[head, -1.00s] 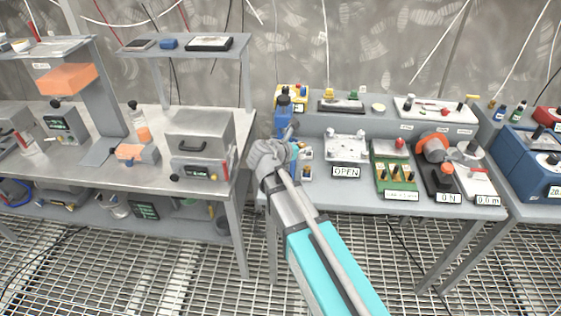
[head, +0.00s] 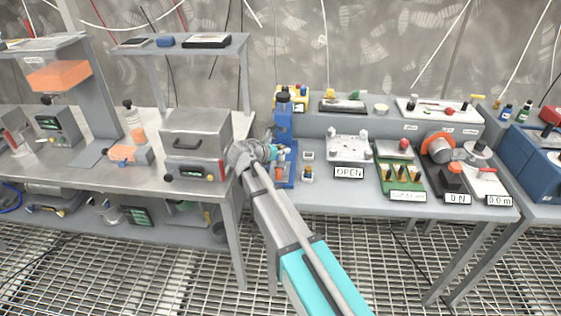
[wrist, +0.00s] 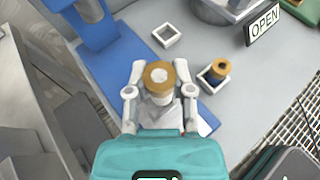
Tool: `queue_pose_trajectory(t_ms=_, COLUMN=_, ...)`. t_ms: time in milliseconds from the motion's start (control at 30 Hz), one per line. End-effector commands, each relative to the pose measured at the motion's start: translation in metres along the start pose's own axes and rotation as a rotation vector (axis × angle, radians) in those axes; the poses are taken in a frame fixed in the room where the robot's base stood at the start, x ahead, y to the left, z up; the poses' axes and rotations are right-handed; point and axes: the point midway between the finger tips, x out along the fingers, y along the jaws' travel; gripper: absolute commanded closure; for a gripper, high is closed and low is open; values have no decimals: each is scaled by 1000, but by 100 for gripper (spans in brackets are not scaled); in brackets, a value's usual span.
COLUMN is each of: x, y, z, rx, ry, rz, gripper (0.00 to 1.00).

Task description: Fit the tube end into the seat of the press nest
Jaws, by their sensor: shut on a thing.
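My gripper (wrist: 158,98) is shut on a pale tube end with a tan ring-shaped top (wrist: 158,72); both fingers flank it. In the head view my gripper (head: 270,152) is just left of the blue press (head: 284,122), and the held piece is too small to make out. In the wrist view the held piece is over or beside the press's blue base plate (wrist: 112,68); the height gap cannot be told. The seat of the nest is not clearly visible. A white square holder (wrist: 166,35) is empty. Another holder (wrist: 207,82) has a tan-topped piece (wrist: 219,69) in it.
A white fixture with an OPEN sign (head: 348,172) and a green board (head: 400,180) stand right of the press. A grey metal box (head: 196,145) stands on the left bench, close to my arm. A gap separates the two benches.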

Motion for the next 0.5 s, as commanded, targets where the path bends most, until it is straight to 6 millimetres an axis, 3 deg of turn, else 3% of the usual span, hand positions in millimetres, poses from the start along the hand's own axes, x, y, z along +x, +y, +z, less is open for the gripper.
queue_pose_trajectory(t_ms=500, x=3, y=6, z=-8, rx=0, ry=0, rz=1, gripper=98)
